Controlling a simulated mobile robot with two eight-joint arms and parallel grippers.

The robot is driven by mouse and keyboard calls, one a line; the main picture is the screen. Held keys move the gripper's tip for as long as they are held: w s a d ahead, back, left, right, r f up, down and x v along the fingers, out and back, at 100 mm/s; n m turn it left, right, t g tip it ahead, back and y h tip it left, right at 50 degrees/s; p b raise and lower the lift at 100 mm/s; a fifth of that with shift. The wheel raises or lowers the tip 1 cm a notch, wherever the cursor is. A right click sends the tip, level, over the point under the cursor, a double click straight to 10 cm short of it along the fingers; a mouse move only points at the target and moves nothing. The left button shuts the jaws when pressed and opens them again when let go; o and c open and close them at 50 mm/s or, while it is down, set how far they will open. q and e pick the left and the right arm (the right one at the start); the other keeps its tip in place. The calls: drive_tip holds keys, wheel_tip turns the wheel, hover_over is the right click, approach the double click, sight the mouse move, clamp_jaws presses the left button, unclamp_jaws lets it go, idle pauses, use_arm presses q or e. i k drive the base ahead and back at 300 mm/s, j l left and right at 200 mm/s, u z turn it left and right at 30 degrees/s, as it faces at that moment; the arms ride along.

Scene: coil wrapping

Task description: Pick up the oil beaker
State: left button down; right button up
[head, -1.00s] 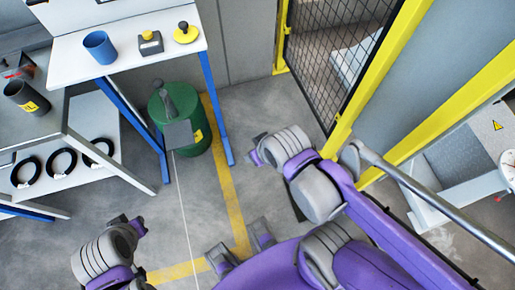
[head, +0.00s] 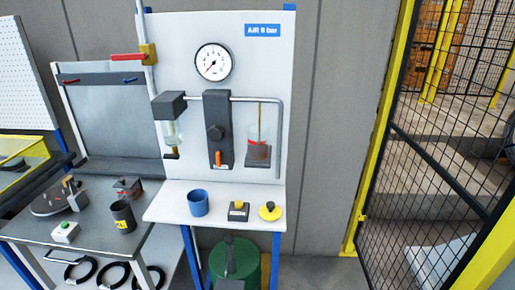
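Two cup-like vessels show, and I cannot tell for sure which is the oil beaker. A blue beaker (head: 198,203) stands upright on the left part of the white shelf table (head: 160,205). Nothing touches either one. Neither of my grippers is in the current view.
The air panel (head: 262,60) with gauge rises behind. A green drum (head: 236,262) stands below. A mesh fence (head: 400,175) stands at right.

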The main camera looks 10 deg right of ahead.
sight(124, 220)
drive_tip(key=i+j, duration=0.4)
drive_tip(key=i+j+u, duration=0.15)
drive_tip(key=i+j, duration=0.2)
drive_tip(key=i, duration=0.15)
